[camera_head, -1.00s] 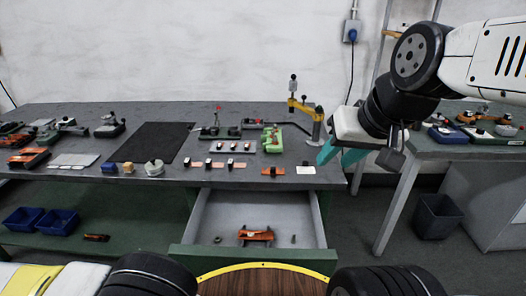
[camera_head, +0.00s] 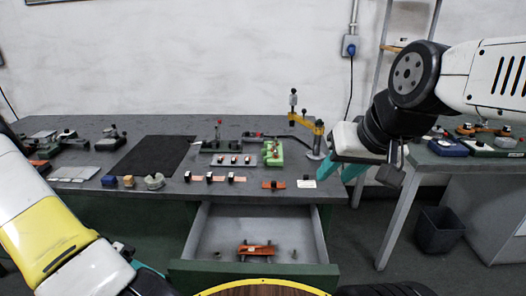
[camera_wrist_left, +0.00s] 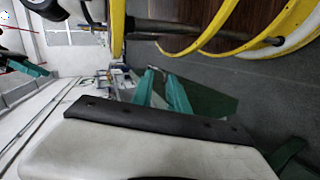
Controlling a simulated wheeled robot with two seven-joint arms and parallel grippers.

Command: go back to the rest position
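My right gripper (camera_head: 340,176) hangs at the right, in front of the bench's right end. Its teal fingers stand apart with nothing between them. My left arm comes in at the lower left of the head view, and only a teal bit of its gripper (camera_head: 148,270) shows low there. In the left wrist view the left gripper (camera_wrist_left: 162,74) has two teal fingers with a gap between them and nothing held.
The grey bench (camera_head: 245,189) carries a black mat (camera_head: 150,157), a green fixture (camera_head: 273,153), a yellow-armed press (camera_head: 306,122) and small parts. An open drawer (camera_head: 320,235) holds an orange part (camera_head: 257,250). A bin (camera_head: 438,230) stands at right.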

